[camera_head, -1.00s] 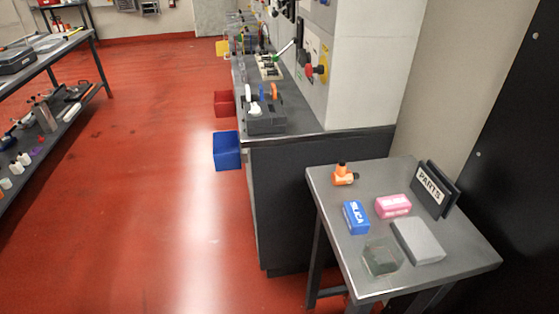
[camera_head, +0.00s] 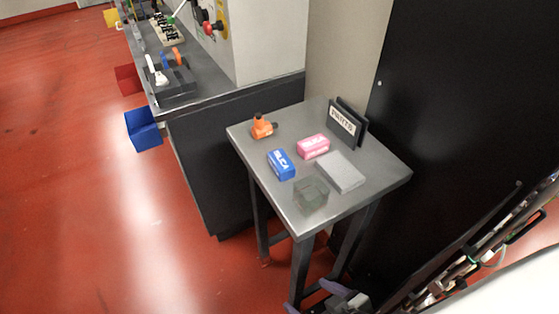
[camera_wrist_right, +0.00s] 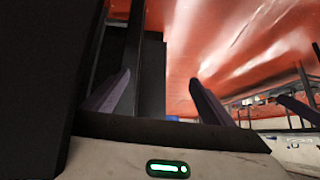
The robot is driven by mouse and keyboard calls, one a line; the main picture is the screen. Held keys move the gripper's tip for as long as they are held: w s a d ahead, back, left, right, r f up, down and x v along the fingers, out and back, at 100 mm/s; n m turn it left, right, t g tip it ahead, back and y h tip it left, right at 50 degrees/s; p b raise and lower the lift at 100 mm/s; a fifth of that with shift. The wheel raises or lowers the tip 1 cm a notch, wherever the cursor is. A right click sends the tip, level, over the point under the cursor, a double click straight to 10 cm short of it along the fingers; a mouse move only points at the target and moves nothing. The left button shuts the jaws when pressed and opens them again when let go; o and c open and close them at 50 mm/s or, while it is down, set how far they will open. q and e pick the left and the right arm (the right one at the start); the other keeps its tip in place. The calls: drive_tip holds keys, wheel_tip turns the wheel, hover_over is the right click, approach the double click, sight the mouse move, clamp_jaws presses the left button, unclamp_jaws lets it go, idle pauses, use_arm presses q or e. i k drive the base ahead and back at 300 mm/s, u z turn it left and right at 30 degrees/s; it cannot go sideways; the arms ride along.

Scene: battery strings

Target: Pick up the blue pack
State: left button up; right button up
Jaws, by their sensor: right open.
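The blue pack (camera_head: 281,165), a small box marked SILICA, lies on the small grey side table (camera_head: 255,153), near its left edge. A pink pack (camera_head: 313,146) marked SILICA lies behind it to the right. My right gripper (camera_head: 322,298) shows at the bottom of the head view, low in front of the table and well apart from the blue pack. In the right wrist view its two purple-grey fingers (camera_wrist_right: 160,80) are spread with nothing between them. A tiny blue patch shows there behind the gripper's edge; I cannot tell what it is. My left gripper is not in view.
On the table are also an orange fitting (camera_head: 262,128), a grey block (camera_head: 341,172), a clear container (camera_head: 311,192) and a PARTS sign (camera_head: 344,122). A dark workbench (camera_head: 208,160) stands at left with a blue bin (camera_head: 143,130). A black panel (camera_head: 455,100) stands at right.

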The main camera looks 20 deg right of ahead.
sight(284, 169)
drive_tip(key=u, duration=1.35)
drive_tip(key=i, duration=2.75)
drive_tip(key=z, duration=4.1)
drive_tip(key=i, duration=0.5)
drive_tip(key=z, duration=0.05)
